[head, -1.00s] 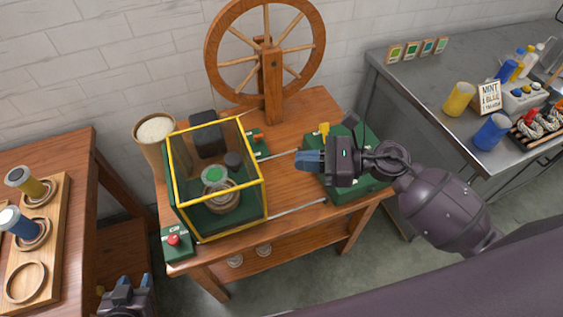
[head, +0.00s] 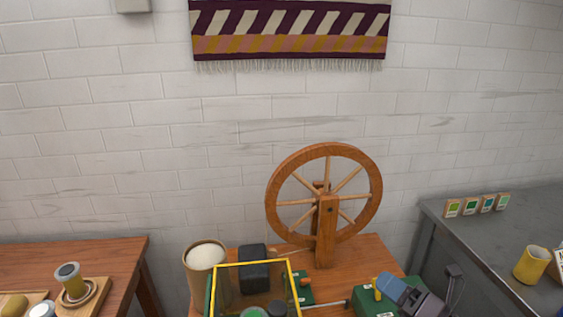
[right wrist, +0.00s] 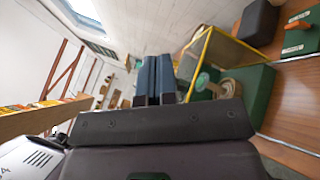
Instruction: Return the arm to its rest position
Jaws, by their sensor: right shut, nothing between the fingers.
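My left gripper is out of view.
A spinning wheel (head: 325,205) stands at the back of the wooden table (head: 365,248). A pot with pale filling (head: 205,268) is left of the case. A side table (head: 110,262) is at left, a grey bench (head: 450,240) with a yellow cup (head: 531,264) at right.

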